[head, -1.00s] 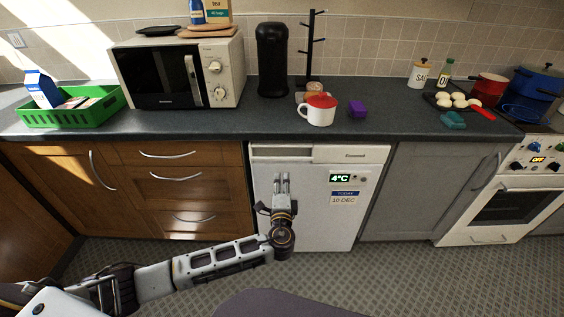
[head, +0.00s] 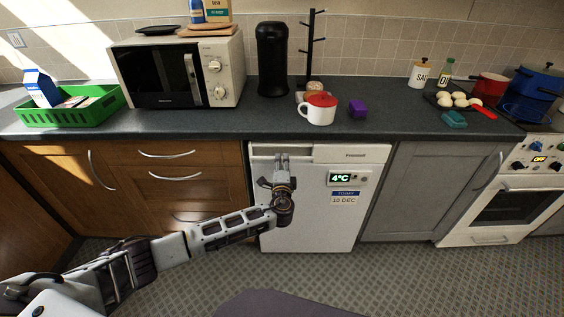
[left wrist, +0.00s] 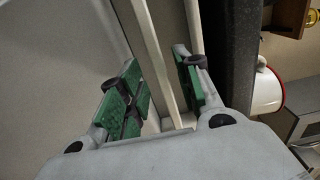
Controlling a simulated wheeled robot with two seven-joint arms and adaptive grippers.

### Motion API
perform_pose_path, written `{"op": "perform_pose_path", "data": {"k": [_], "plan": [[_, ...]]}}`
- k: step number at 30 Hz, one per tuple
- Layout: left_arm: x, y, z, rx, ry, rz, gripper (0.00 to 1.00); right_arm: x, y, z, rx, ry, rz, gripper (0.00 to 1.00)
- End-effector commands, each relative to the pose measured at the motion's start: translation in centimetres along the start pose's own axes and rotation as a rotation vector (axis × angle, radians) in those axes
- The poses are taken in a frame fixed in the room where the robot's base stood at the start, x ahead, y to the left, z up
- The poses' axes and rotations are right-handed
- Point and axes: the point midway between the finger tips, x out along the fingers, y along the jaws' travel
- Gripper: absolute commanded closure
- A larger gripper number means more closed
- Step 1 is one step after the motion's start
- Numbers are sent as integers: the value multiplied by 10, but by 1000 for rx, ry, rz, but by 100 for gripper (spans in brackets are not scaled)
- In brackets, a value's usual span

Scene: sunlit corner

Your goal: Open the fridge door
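The white fridge (head: 310,225) stands under the counter, and its door appears shut. Its front has a lit 4°C display and a date label. A recessed handle strip (head: 325,154) runs along the door's top. My left gripper (head: 282,160) is raised at the left part of this strip, fingers pointing up. In the left wrist view the green-padded fingers (left wrist: 160,88) are apart, one on each side of a pale door-edge lip (left wrist: 155,55). I cannot tell whether either pad touches it. My right gripper is not in view.
Wooden drawers (head: 170,180) flank the fridge on the left, a grey cupboard (head: 425,190) on the right. The dark counter (head: 215,122) overhangs above, with a red-lidded mug (head: 318,115) near its edge. The floor (head: 400,270) before the fridge shows bare patterned covering.

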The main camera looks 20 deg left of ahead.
Motion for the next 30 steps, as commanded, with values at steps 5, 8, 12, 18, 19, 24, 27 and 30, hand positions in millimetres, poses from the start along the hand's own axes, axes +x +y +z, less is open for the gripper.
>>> {"op": "perform_pose_path", "data": {"k": [5, 8, 12, 18, 19, 24, 27, 30], "plan": [[13, 1, 0, 0, -1, 0, 66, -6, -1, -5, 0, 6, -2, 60], [17, 0, 0, -1, -1, 0, 66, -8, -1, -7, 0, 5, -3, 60], [19, 0, 0, -1, 0, 0, 66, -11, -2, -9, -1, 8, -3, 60], [19, 0, 0, -1, 0, 0, 66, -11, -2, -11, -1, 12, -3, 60], [19, 0, 0, -1, 0, 0, 66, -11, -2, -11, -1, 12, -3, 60], [19, 0, 0, -1, 0, 0, 88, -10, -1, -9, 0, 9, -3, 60], [19, 0, 0, -1, 0, 1, 100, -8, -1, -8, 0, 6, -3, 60], [19, 0, 0, -1, 0, 1, 100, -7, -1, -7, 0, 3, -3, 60]]}}
